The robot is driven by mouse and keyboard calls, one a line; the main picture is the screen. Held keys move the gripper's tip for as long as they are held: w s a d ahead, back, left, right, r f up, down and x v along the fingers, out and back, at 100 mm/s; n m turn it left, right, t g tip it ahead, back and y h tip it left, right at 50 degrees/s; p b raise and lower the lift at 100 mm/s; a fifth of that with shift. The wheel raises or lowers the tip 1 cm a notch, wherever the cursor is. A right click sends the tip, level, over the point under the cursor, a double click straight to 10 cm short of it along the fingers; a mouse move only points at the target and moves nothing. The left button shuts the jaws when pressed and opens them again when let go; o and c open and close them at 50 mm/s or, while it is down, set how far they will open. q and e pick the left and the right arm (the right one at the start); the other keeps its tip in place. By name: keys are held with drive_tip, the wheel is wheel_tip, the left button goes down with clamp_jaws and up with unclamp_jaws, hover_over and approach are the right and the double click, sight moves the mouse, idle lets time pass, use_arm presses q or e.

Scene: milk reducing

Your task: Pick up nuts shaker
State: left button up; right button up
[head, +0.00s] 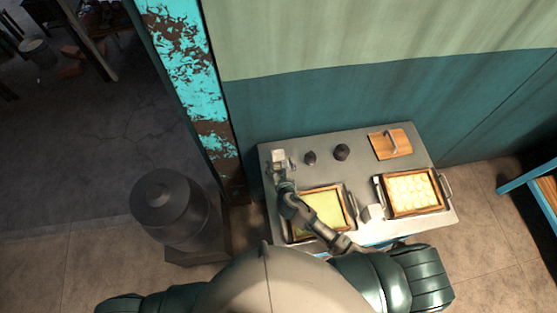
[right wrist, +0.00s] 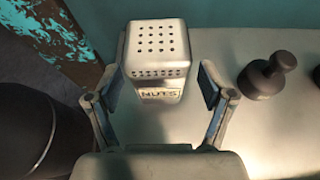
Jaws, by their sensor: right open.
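The nuts shaker (right wrist: 157,60) is a pale metal box with a perforated top and a "NUTS" label. It stands upright on the table, at the table's far left corner in the head view (head: 278,156). My right gripper (right wrist: 160,88) is open, with one finger on each side of the shaker; gaps show between the fingers and its sides. In the head view the right gripper (head: 284,176) is just in front of the shaker and partly covers it. My left gripper is not in view.
The grey table (head: 370,162) bears two dark knobbed pieces (head: 342,152), a wooden board with a handle (head: 390,143), a tray with a green sheet (head: 326,206) and a tray with pale round pieces (head: 413,190). A dark metal drum (head: 170,205) stands left of the table. A wall is behind.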

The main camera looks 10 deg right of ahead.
drive_tip(key=x, duration=0.5)
drive_tip(key=shift+w+a+f+b, duration=0.1)
drive_tip(key=shift+a+f+b, duration=0.1)
drive_tip(key=shift+b, duration=0.1)
drive_tip(key=shift+d, duration=0.15)
drive_tip(key=c, duration=1.2)
